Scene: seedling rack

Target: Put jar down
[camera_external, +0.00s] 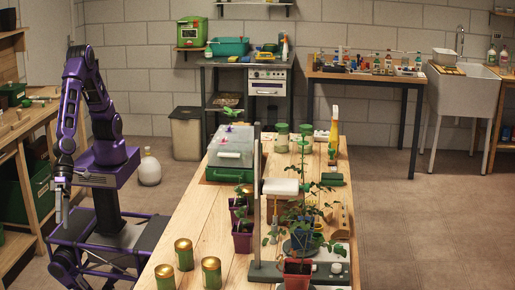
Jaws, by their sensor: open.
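Three gold-and-green jars stand upright at the near left end of the wooden table: one at the back (184,254), one at the front left (165,277) and one at the right (211,273). Pale jars with green lids (281,139) stand at the table's far end. I cannot tell which jar the task means. My gripper (60,214) hangs at the far left, well away from these jars and close to the left shelving. It is small in this view; it is open and no jar shows in it.
A clear-lidded green box (232,150), potted seedlings (242,238) and an upright grey stand (257,200) occupy the long table (205,215). Bare wood lies along its left side. Wooden shelving (35,125) with green crates stands beside my arm.

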